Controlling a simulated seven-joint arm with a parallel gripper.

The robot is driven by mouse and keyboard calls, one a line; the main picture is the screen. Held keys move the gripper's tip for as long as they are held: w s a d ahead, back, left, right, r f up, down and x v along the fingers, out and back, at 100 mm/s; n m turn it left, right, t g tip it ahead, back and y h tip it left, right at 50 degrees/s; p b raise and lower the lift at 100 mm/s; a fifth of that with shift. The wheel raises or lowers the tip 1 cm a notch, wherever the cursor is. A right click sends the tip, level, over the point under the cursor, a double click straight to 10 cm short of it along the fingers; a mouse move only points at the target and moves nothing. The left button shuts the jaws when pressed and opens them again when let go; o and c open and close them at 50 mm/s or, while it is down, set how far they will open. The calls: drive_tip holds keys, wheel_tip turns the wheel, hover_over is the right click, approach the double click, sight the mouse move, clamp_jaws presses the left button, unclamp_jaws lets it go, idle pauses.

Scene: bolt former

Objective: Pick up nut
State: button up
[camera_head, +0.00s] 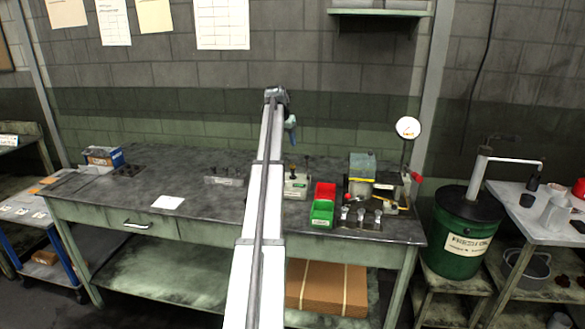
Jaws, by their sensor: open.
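No nut can be made out for sure; small parts on the bench are too small to tell apart. A red bin (325,191) and a green bin (321,212) stand one behind the other near the bench's front edge, and their contents are unclear. My gripper (291,139) is small in view at the far end of my arm. It is raised above the back of the bench (195,223), apart from everything on it, and it is open and empty. My arm covers part of the bench left of the bins.
Right of the bins stand a small machine (362,166) and a holder with several metal pieces (361,219). A labelled block (297,186) is left of the bins. The left bench top is mostly clear around a paper sheet (168,203).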

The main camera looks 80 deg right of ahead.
hover_over(292, 165)
drive_tip(key=a, duration=0.2)
wheel_tip(292, 165, down, 8)
drive_tip(key=shift+w+x, duration=0.2)
drive_tip(key=shift+x, duration=2.2)
drive_tip(key=shift+d, duration=0.15)
drive_tip(key=shift+c, duration=0.2)
clamp_jaws()
